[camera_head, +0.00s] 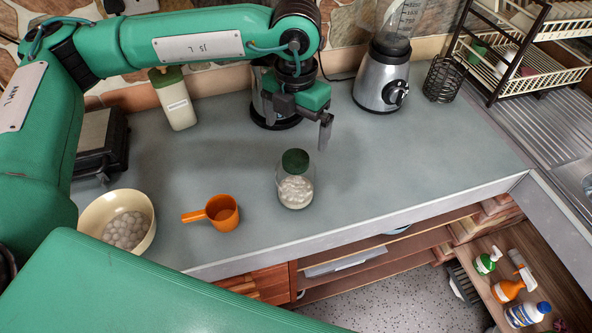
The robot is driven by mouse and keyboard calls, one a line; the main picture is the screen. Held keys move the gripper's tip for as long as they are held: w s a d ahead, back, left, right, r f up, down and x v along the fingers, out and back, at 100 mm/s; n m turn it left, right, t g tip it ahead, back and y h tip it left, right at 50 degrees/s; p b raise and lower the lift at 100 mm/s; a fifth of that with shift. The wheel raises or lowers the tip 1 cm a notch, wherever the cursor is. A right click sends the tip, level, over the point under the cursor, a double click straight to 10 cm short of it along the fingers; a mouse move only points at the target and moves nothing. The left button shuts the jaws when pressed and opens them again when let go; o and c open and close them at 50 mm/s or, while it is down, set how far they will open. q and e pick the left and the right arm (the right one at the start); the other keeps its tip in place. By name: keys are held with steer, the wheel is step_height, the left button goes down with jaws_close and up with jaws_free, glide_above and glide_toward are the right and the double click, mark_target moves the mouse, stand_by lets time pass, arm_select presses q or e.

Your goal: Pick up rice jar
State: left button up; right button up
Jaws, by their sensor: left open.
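The rice jar (295,190) is a clear glass jar with white contents and a dark green lid. It stands upright near the front edge of the grey counter (370,180). My left gripper (298,128) hangs above and behind the jar, apart from it. It is open, and nothing shows between its fingers; one finger is clear at its right side. My right gripper is not in view.
An orange measuring cup (222,213) and a cream bowl (92,214) of whitish balls stand left of the jar. A white bottle (178,108), a blender (383,80), a wire holder (443,79) and a dish rack (530,75) stand behind. The counter right of the jar is clear.

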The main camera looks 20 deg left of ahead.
mark_target(296, 158)
arm_select(q)
steer(key=f, duration=0.1)
steer(key=f+p, duration=0.1)
steer(key=f, duration=0.2)
steer(key=shift+s+d+f, duration=0.1)
steer(key=shift+s+f, duration=0.25)
steer(key=shift+f, duration=0.05)
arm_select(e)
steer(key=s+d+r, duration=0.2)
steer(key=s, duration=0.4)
arm_select(q)
steer(key=shift+w+f+p, duration=0.25)
steer(key=shift+f+p, duration=0.1)
steer(key=shift+f, duration=0.7)
steer(key=shift+s+f+p, duration=0.1)
steer(key=shift+f+p, duration=0.25)
step_height(296, 158, down, 4)
steer(key=shift+f+p, duration=0.1)
steer(key=shift+p, duration=1.05)
steer(key=shift+f, duration=0.3)
steer(key=c, duration=0.6)
steer(key=shift+w+r, duration=0.1)
steer(key=shift+w, duration=0.1)
steer(key=c, duration=1.1)
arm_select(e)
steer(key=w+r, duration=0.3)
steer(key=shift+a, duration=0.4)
